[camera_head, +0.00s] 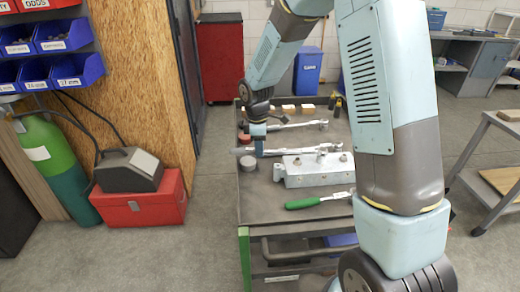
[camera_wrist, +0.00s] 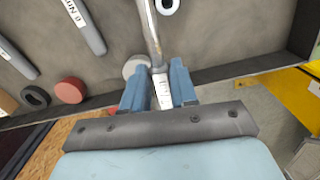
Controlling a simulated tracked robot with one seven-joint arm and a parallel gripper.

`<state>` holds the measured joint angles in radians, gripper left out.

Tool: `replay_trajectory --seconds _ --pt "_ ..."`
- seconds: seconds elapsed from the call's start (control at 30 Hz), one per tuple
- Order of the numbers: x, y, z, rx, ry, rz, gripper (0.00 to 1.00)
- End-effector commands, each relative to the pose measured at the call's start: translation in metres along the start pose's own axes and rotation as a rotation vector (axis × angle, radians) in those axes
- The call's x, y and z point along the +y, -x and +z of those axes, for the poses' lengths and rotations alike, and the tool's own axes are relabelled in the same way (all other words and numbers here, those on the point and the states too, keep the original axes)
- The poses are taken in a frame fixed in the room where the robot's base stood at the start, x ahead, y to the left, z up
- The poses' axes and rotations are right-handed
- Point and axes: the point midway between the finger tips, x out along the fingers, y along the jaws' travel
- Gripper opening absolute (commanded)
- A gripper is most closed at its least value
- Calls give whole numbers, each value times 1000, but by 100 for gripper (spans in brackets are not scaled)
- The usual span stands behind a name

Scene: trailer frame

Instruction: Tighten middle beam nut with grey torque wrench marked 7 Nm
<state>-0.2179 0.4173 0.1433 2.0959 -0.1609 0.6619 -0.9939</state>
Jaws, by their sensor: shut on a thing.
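My gripper (camera_head: 258,150) is low over the left part of the cart top. In the wrist view my gripper (camera_wrist: 158,88) is shut on the handle of a grey wrench (camera_wrist: 152,35), between its two blue fingers. A white label (camera_wrist: 163,92) shows on the handle, but I cannot read its marking. In the head view this wrench (camera_head: 292,151) lies across the cart behind a grey metal block. Another grey wrench (camera_head: 298,125) lies farther back. A green-handled ratchet (camera_head: 305,202) lies at the front.
The dark cart top (camera_head: 265,215) has a raised rim. A grey disc (camera_head: 249,162) and a red disc (camera_head: 244,138) lie near its left edge. The grey block (camera_head: 313,168) stands close in front of the wrench. A side table (camera_head: 500,150) stands right.

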Motion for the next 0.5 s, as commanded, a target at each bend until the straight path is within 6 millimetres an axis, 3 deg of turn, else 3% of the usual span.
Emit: replay_trajectory --seconds 0.5 --pt "14 2 0 5 -52 8 0"
